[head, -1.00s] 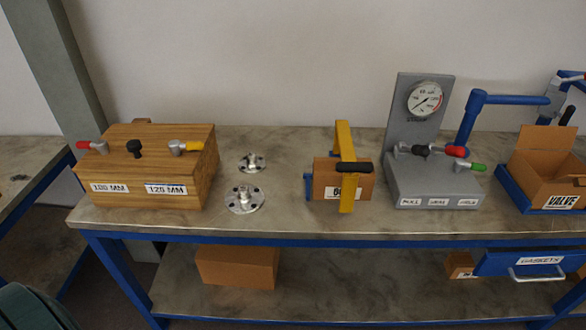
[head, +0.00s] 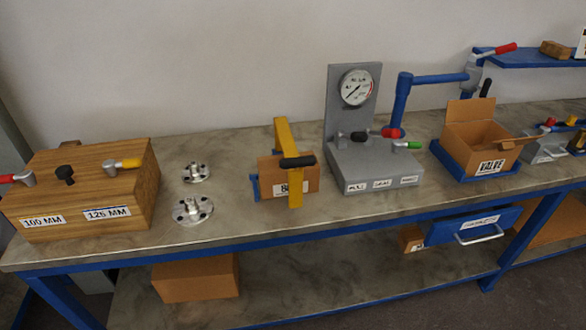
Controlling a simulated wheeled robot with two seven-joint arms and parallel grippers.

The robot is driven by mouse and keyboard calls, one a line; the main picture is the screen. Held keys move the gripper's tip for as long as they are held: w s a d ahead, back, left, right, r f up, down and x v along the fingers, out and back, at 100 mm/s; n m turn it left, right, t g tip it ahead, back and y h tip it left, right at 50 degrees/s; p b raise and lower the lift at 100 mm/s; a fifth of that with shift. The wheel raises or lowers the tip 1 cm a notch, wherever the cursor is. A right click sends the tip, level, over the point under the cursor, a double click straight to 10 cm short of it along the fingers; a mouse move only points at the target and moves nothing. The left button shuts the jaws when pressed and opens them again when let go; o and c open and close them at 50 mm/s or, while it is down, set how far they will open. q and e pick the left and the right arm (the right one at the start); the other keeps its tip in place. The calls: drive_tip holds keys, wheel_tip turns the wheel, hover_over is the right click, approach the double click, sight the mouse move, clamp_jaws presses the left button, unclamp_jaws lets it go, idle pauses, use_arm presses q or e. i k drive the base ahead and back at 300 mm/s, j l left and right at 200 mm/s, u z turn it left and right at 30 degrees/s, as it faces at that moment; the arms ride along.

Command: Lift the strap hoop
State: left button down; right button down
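The strap hoop looks to be the yellow band (head: 295,192) with a black grip (head: 298,162), standing over a small cardboard box (head: 270,176) on the bench. The box carries a white label, partly covered by the yellow band. A small blue part (head: 254,187) shows at the box's left side. The hoop stands upright, between the metal flanges and the grey gauge stand. Neither of my grippers is in view.
A wooden box (head: 85,190) with coloured handles stands at left. Two metal flanges (head: 192,209) lie beside it. The gauge stand (head: 372,165), a blue post (head: 400,102) and an open VALVE box (head: 480,142) stand to the right. Bench front (head: 240,220) is clear.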

sight(295, 164)
drive_tip(key=l+u, duration=0.35)
drive_tip(key=l, duration=1)
